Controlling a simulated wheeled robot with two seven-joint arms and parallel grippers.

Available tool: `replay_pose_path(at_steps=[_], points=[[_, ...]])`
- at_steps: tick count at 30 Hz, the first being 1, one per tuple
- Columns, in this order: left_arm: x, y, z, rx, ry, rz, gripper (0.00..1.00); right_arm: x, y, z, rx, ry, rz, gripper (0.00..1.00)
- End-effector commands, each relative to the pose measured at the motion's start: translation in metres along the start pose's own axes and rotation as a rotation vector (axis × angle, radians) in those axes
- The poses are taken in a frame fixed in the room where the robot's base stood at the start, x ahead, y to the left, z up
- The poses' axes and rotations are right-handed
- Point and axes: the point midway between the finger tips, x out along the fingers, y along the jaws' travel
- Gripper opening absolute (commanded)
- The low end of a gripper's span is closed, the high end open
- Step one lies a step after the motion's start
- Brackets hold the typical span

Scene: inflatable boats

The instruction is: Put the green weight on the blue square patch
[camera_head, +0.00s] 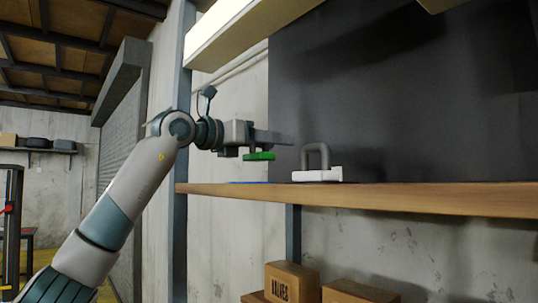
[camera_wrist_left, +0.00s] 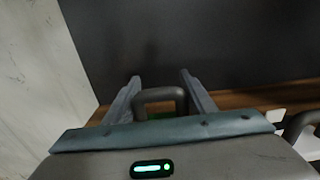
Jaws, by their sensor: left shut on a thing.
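The green weight (camera_head: 259,156) hangs just above the wooden shelf near its left end. My left gripper (camera_head: 278,138) is shut on it. In the left wrist view a dark handle (camera_wrist_left: 160,95) sits between the fingers of the gripper (camera_wrist_left: 161,80), with a little green (camera_wrist_left: 160,116) below it. The blue patch (camera_head: 248,183) shows only as a thin strip on the shelf top, below the weight. A clear gap shows between weight and shelf. My right gripper is not in view.
A white weight with a grey handle (camera_head: 318,175) stands on the wooden shelf (camera_head: 400,197), right of the blue patch. A grey post (camera_head: 181,90) stands at the shelf's left end. A dark panel (camera_head: 400,100) backs the shelf. Cardboard boxes (camera_head: 291,282) sit below.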

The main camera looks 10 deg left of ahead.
Motion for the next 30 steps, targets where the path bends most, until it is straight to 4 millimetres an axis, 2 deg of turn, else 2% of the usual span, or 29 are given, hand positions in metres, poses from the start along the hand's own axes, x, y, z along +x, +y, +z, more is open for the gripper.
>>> replay_pose_path(at_steps=[4,16,26,30], points=[[-0.004,0.006,-0.003,0.001,-0.003,-0.001,0.15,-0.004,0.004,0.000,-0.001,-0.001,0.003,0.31],[-0.004,0.006,-0.006,0.001,-0.003,-0.001,0.15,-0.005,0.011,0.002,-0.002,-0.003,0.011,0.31],[-0.004,0.007,-0.037,0.001,-0.003,0.000,0.15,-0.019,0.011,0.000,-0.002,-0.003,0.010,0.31],[-0.005,0.006,-0.043,0.001,-0.004,-0.001,0.15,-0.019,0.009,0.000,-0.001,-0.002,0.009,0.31]])
